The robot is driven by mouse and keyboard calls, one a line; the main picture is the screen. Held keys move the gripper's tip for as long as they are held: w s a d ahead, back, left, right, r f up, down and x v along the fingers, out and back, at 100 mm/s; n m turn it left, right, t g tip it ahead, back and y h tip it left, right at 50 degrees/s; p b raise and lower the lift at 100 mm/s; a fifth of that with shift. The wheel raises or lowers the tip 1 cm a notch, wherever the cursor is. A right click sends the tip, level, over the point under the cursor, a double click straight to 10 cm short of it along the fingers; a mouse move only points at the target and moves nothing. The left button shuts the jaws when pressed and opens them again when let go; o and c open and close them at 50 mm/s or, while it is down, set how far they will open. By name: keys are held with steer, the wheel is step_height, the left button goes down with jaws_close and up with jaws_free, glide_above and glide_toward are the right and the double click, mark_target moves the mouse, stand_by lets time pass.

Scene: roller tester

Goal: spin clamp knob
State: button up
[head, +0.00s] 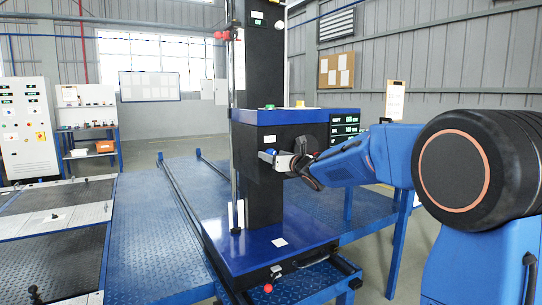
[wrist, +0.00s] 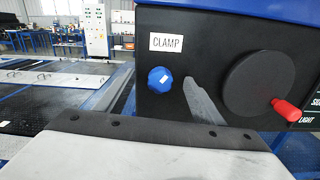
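The clamp knob (wrist: 160,79) is a blue, lobed knob with a small white mark, on the dark front panel under a white CLAMP label (wrist: 167,43). In the head view the knob (head: 266,155) shows as a small blue spot on the dark box. My gripper (head: 280,159) is close to it, from the right. In the wrist view one grey finger reaches up just right of the knob, with dark panel between them. The gripper looks open and holds nothing that I can see.
A round black wheel (wrist: 252,83) with a red handle (wrist: 286,108) sits right of the knob on the same panel. A black column (head: 265,60) rises above the blue-topped box. A display (head: 344,126) stands at its right.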

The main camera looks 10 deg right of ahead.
steer(key=shift+v, duration=3)
steer(key=s+d+f+m+g+h, duration=0.2)
steer(key=s+d+f+m, duration=0.1)
steer(key=s+m, duration=0.4)
steer(key=s+d+f+m+g+h, duration=0.1)
steer(key=s+d+f+m+h, duration=0.25)
steer(key=s+m, duration=0.45)
steer(key=s+d+f+m+g+h, duration=0.2)
steer(key=s+f+m, duration=0.1)
steer(key=s+m, duration=0.4)
steer(key=s+a+f+m+g, duration=0.1)
steer(key=s+f+m+g, duration=0.1)
steer(key=s+f+m, duration=0.3)
steer(key=s+a+f+m+g+y, duration=0.1)
steer(key=s+f+m+g, duration=0.2)
steer(key=s, duration=1.1)
steer(key=s+a+f+m+g+y, duration=0.1)
steer(key=s+f+m+g, duration=0.1)
steer(key=s+f+m, duration=0.6)
steer(key=shift+s+a+f+m, duration=0.25)
steer(key=shift+s+f+m, duration=0.2)
steer(key=shift+s, duration=0.55)
